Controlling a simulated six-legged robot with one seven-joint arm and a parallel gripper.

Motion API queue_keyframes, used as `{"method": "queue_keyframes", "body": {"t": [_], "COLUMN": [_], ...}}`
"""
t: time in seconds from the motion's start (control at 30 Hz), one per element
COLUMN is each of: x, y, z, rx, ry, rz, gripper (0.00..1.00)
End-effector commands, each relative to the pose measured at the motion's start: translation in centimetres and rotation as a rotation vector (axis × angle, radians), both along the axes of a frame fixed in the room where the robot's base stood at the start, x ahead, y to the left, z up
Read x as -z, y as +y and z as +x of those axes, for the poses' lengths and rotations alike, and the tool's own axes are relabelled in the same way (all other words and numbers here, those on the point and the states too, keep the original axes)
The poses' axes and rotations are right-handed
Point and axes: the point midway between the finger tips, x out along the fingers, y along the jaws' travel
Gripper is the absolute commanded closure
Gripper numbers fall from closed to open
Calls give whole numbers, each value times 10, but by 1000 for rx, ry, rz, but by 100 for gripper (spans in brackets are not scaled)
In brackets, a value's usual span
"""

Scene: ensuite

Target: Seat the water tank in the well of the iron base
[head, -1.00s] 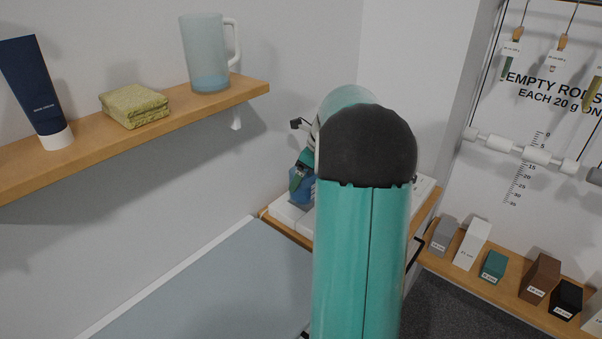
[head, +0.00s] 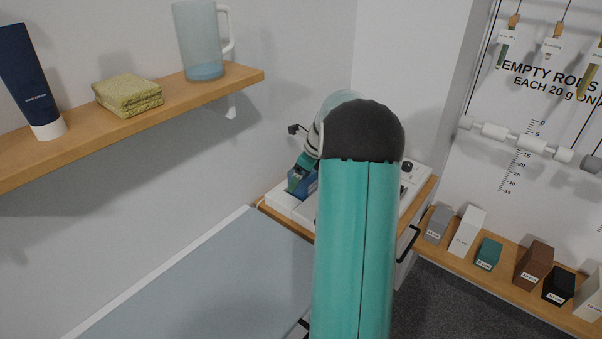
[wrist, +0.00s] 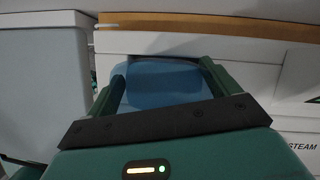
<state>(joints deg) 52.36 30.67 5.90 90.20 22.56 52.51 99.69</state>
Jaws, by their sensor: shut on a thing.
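The water tank is blue and see-through. In the wrist view the tank (wrist: 160,82) sits between the two green fingers of my gripper (wrist: 162,80), which is shut on it. In the head view the tank (head: 308,184) shows small beside my gripper (head: 296,180), just over the white iron base (head: 283,198) on the wooden top. The white base also shows in the wrist view (wrist: 180,45), behind the tank. My arm hides much of the base in the head view.
A wooden wall shelf (head: 245,76) on the left bears a jug (head: 198,45), folded cloths (head: 128,95) and a blue tube (head: 30,75). A low shelf on the right holds several labelled blocks (head: 467,232). A pale blue surface (head: 200,290) lies clear at front left.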

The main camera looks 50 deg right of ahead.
Motion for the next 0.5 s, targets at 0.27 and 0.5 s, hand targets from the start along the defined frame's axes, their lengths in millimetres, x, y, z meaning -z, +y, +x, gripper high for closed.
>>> {"method": "queue_keyframes", "body": {"t": [0.27, 0.5], "x": [3, -3], "y": [0, 0], "z": [0, -1], "rx": [0, 0], "ry": [0, 0], "rz": [0, -1], "gripper": [0, 0]}}
